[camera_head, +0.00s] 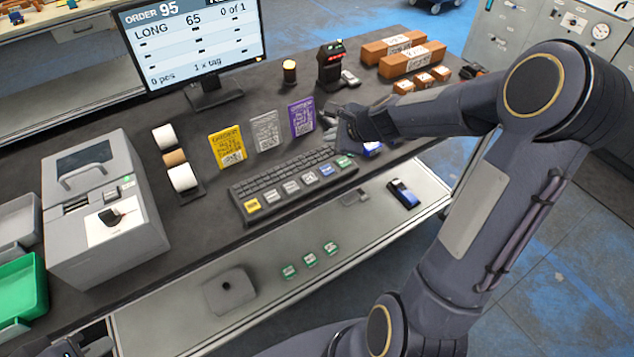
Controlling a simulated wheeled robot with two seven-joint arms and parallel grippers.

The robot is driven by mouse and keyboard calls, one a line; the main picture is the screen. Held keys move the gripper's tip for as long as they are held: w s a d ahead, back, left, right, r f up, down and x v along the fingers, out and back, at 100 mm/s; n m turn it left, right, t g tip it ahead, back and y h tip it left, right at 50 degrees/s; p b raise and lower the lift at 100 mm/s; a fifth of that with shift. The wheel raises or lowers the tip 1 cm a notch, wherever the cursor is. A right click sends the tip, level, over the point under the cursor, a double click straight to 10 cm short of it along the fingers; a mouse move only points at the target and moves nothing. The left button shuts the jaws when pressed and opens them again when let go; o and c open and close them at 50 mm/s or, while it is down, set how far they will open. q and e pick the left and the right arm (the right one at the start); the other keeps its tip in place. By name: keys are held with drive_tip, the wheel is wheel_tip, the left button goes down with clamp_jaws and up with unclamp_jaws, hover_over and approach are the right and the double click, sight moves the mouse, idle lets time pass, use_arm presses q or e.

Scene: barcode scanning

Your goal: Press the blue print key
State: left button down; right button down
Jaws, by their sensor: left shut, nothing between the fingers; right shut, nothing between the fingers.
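The keyboard (290,184) lies on the dark counter with a front row of large coloured keys. The blue key (327,170) sits near the right end of that row, between a grey key and a green key (344,162); its label is too small to read. My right gripper (332,119) is shut and empty, behind and above the keyboard's right end, beside the purple card. It is apart from the blue key. My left gripper (72,347) shows only partly at the bottom left edge, far from the keyboard, and is shut.
A monitor (195,45) reads ORDER 95, LONG 65, 0 of 1. Yellow, grey and purple cards (302,118) stand behind the keyboard. A printer (105,210) and label rolls (183,178) are left. A blue-and-white item (373,149) lies partly hidden under my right arm.

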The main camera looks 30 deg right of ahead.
sight(330, 171)
drive_tip(key=shift+w+d+f, duration=0.1)
drive_tip(key=shift+f, duration=0.05)
wheel_tip(330, 171, down, 9)
drive_tip(key=b, duration=0.8)
drive_tip(key=shift+b, duration=0.4)
idle(1.6)
drive_tip(key=shift+f+b, duration=0.3)
drive_tip(key=shift+f+b, duration=0.45)
idle(0.6)
drive_tip(key=shift+r, duration=0.1)
drive_tip(key=shift+r+p, duration=0.75)
drive_tip(key=shift+p, duration=0.05)
